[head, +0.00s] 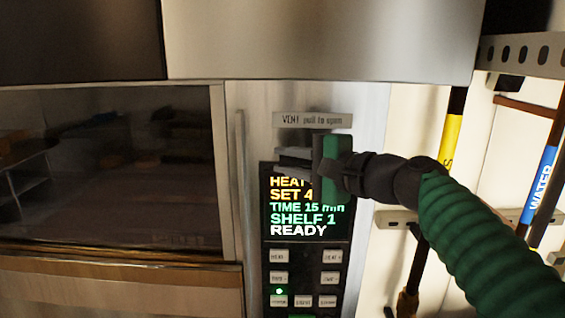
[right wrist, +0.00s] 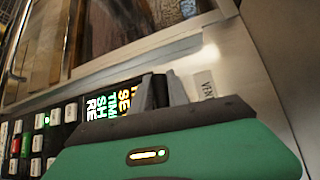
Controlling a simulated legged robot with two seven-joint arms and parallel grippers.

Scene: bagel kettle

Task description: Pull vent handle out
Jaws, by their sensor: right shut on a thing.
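The vent handle (head: 290,153) is a small dark piece on the metal oven front, just under the label plate (head: 312,120) reading "VENT pull to open". My right gripper (head: 294,164) reaches in from the right, its fingers at the handle and shut on it. The green and black gripper body hides part of the handle. In the right wrist view the two grey fingers (right wrist: 163,90) stand close together beside the label (right wrist: 203,84), and the handle between them is mostly hidden. My left gripper is not in view.
The lit display (head: 305,206) and buttons (head: 303,279) lie just below the gripper. A dark oven window (head: 110,170) with a vertical bar (head: 241,185) is on the left. Pipes with yellow and blue "WATER" labels (head: 540,187) run on the right wall.

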